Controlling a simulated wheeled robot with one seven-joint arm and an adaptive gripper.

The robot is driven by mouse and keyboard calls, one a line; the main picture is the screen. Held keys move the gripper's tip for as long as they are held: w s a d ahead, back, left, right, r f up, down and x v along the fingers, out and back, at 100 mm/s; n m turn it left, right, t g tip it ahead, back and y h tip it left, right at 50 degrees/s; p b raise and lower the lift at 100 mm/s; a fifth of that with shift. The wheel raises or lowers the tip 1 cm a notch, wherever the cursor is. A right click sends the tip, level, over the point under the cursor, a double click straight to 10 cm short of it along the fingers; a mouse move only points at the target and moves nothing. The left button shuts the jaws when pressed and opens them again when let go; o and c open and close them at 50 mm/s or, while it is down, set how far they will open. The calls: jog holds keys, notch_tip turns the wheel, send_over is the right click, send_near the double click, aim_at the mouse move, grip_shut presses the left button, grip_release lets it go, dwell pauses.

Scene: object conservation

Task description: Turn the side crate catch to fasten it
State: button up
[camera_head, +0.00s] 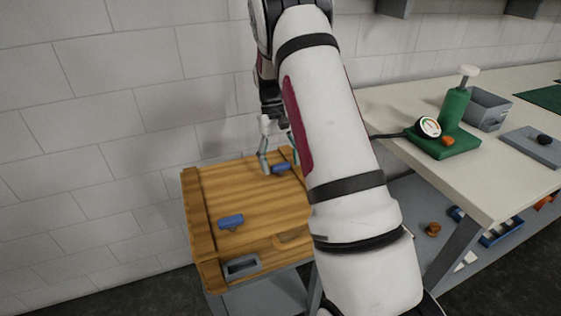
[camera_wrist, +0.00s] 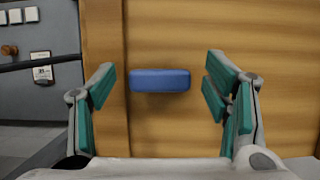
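The wooden crate (camera_head: 255,195) stands low against the wall with two blue catches on its top. The near blue catch (camera_head: 231,222) is free of my gripper. The far blue catch (camera_head: 281,168) is at my gripper (camera_head: 280,160), partly hidden by it and my arm. In the wrist view this catch (camera_wrist: 160,80) lies crosswise between the two teal-padded fingers of my gripper (camera_wrist: 160,82). The fingers are apart, with a gap showing at each end of the catch. I cannot tell how deep they reach around it.
My arm hides the crate's right side. A workbench (camera_head: 400,97) at right holds a green pump with a gauge (camera_head: 452,130) and a grey bin (camera_head: 488,108). A lower shelf carries small parts. The brick wall (camera_head: 100,130) is close behind the crate.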

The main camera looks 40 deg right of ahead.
jog(key=shift+r, duration=0.1)
jog(key=v, duration=1.1)
jog(key=shift+w+r, duration=0.25)
jog(key=shift+r, duration=0.1)
jog(key=shift+d, duration=0.1)
